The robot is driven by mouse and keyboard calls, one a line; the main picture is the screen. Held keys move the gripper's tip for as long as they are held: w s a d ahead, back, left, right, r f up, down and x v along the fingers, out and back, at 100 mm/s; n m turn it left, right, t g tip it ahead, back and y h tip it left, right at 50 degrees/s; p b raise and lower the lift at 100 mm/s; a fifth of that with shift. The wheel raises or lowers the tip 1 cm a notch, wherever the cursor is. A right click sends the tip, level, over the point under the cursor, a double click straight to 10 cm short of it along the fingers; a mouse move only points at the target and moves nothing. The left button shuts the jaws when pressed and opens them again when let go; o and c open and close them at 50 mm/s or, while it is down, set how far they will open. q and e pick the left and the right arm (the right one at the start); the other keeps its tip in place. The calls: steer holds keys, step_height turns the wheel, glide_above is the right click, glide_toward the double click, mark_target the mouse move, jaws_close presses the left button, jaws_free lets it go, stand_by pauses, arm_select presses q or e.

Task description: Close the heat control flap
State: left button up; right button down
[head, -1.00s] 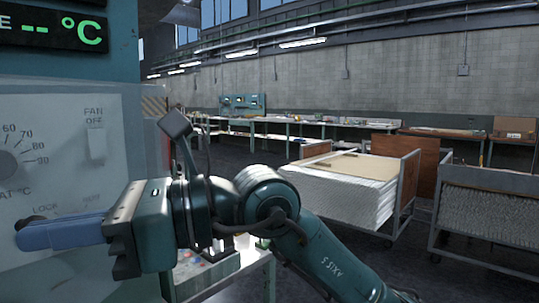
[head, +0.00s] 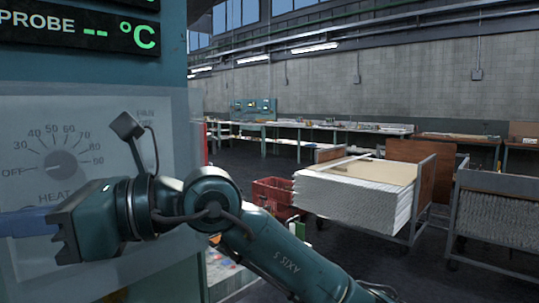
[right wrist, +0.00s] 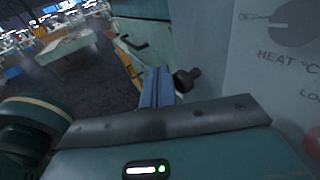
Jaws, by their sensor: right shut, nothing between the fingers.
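The control panel (head: 100,110) stands at the left in the head view, with a black heat dial (head: 60,165) and a scale. My left gripper is out of view.
A green probe display (head: 85,32) is above the panel. A cart with stacked white sheets (head: 350,195) and a red crate (head: 275,192) stand to the right. Workbenches (head: 310,127) line the back wall. Open floor lies between.

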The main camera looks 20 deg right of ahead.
steer(key=shift+w+a, duration=0.35)
steer(key=shift+a, duration=0.15)
stand_by(0.5)
steer(key=shift+s+d, duration=0.1)
steer(key=shift+d, duration=0.05)
